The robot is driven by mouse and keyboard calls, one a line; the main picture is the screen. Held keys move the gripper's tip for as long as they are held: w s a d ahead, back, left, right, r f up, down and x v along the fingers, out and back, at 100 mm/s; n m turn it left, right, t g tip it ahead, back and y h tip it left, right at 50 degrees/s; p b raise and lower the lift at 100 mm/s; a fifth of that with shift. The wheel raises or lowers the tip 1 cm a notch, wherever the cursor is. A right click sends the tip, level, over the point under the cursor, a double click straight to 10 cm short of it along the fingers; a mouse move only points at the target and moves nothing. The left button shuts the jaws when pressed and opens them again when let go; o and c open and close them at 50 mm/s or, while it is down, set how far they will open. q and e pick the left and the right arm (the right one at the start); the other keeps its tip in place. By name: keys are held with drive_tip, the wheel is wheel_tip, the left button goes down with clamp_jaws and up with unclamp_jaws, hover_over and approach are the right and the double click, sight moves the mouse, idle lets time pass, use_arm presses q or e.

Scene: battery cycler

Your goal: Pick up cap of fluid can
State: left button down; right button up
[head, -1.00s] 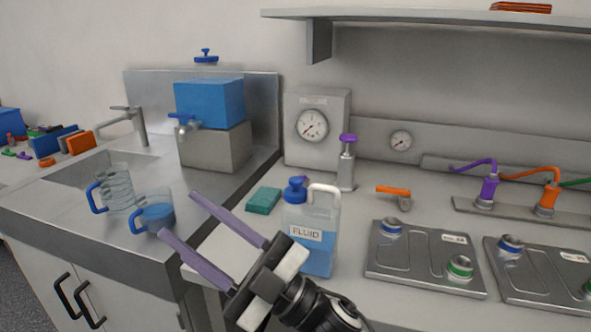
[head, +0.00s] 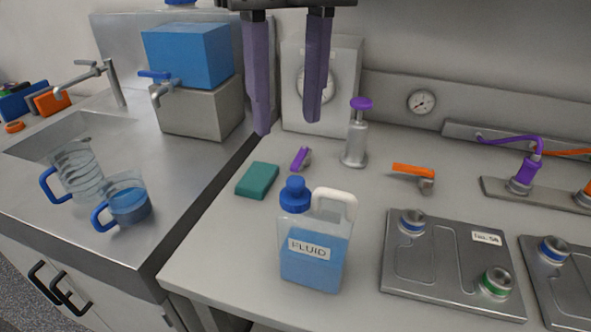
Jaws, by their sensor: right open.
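The fluid can (head: 316,250) stands upright on the grey counter, with blue fluid inside, a white handle and a "FLUID" label. Its blue cap (head: 295,194) sits on top of the neck at the can's left side. My right gripper (head: 287,127) hangs from the top of the head view with its two purple fingers pointing down. It is open and empty, and in the picture it is above the cap and apart from it. My left gripper is not in view.
A teal sponge (head: 257,180), a purple-handled valve (head: 300,158) and a purple-topped pump (head: 356,135) stand behind the can. A metal plate (head: 440,262) lies to its right. Two blue-handled jugs (head: 127,206) (head: 80,172) are on the sink unit at left.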

sight(295, 180)
drive_tip(key=f, duration=0.9)
drive_tip(key=shift+d+f, duration=0.25)
drive_tip(key=shift+d, duration=0.15)
clamp_jaws()
